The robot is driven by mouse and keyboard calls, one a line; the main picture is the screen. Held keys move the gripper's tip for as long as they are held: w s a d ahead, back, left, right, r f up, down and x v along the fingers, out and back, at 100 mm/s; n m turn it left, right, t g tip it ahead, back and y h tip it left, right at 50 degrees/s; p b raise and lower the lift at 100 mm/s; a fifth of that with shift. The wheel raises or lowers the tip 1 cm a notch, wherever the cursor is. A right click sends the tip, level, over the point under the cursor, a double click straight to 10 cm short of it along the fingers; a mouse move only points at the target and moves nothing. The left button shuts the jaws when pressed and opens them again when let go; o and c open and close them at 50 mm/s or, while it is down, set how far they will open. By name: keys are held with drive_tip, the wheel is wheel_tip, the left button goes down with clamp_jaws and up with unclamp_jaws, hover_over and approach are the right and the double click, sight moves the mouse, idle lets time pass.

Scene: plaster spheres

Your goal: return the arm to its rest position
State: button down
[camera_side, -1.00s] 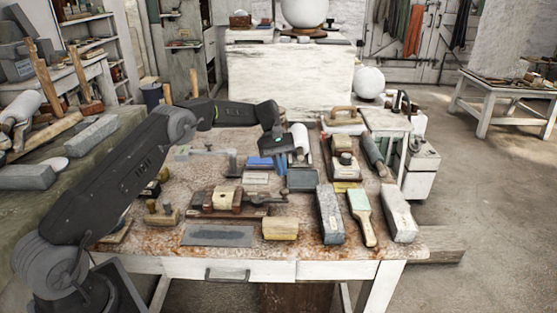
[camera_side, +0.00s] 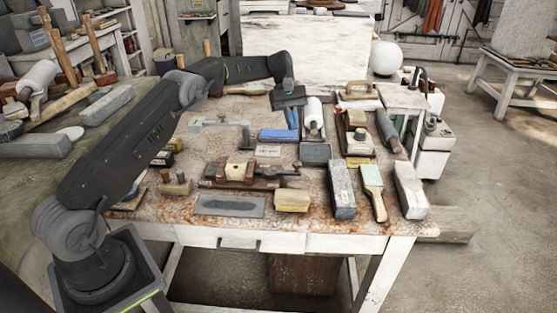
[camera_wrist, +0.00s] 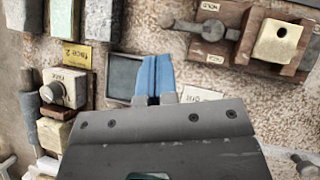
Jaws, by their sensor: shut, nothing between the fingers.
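My gripper (camera_side: 293,122) hangs over the back middle of the workbench (camera_side: 150,205), at the end of my bent arm. Its two blue fingers are together with nothing between them. In the wrist view the shut fingers (camera_wrist: 154,80) point at a dark shallow tray (camera_wrist: 123,76), which also shows in the side view (camera_side: 316,153). The gripper appears to be above the bench top and apart from the tools. A white plaster sphere (camera_side: 386,58) sits at the back right, beside the white plinth, away from my gripper.
Open air is above the bench.

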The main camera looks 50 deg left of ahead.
drive_tip(key=s+d+r+m+t+y, duration=0.2)
drive_tip(key=s+d+r+m, duration=0.15)
drive_tip(key=s+r, duration=0.45)
drive_tip(key=s+d+r+m+t+y, duration=0.25)
drive_tip(key=s+d+r, duration=0.25)
drive_tip(key=s+r, duration=0.3)
drive_tip(key=s+d+f+m+t+y, duration=0.1)
drive_tip(key=s+f+m+t, duration=0.1)
drive_tip(key=s, duration=0.8)
drive_tip(key=s+d+f+m+t+y, duration=0.1)
drive_tip(key=s+m, duration=0.3)
drive_tip(key=s, duration=0.5)
drive_tip(key=shift+s+d+f+m+t, duration=0.3)
drive_tip(key=shift+s+d+f+t, duration=0.1)
drive_tip(key=shift+f+t, duration=0.15)
